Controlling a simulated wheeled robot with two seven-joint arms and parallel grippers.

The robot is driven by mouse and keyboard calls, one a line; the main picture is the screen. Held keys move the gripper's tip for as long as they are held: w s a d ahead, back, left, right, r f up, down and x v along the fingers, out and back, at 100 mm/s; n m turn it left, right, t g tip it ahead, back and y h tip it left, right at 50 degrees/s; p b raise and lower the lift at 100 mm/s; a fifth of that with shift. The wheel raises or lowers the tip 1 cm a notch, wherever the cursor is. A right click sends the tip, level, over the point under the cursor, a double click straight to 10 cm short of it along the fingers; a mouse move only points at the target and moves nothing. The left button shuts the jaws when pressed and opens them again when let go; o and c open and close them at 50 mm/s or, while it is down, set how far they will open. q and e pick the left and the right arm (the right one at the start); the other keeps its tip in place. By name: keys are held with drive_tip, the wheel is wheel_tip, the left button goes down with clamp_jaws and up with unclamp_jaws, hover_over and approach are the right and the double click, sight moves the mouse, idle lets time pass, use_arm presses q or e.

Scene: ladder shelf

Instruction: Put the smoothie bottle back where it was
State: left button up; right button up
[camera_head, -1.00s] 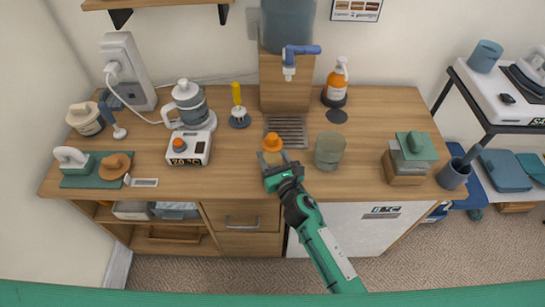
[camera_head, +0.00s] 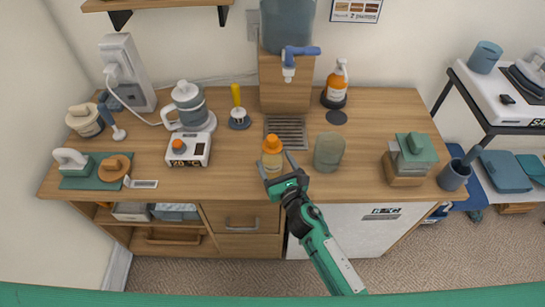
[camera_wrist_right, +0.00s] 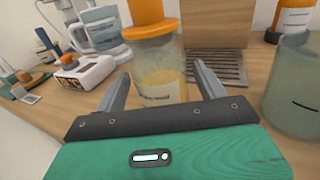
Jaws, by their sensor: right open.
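A small clear bottle with an orange cap and pale yellow contents (camera_head: 272,155) stands upright on the wooden counter, in front of the metal drip grate. I take it for the smoothie bottle; its label is too blurred to read. It also shows in the right wrist view (camera_wrist_right: 156,72). My right gripper (camera_head: 279,164) is open at the counter's front edge. Its two fingers point at the bottle, one towards each side, with the bottle just beyond the palm. I cannot tell whether a finger touches it. My left gripper is not in view.
A greenish tumbler (camera_head: 329,150) stands close right of the bottle. The drip grate (camera_head: 287,131) lies behind it. A white scale-like device (camera_head: 188,149) and a blender jug (camera_head: 188,105) are left. A green-lidded box (camera_head: 410,158) is right. Counter between tumbler and box is clear.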

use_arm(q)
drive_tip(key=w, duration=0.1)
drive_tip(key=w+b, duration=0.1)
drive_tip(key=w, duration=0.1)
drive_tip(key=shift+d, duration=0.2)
use_arm(e)
drive_tip(key=v, duration=0.9)
drive_tip(key=shift+s, duration=0.2)
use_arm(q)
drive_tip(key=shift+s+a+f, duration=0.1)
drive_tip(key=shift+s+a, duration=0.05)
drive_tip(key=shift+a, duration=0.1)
use_arm(e)
drive_tip(key=shift+d, duration=0.1)
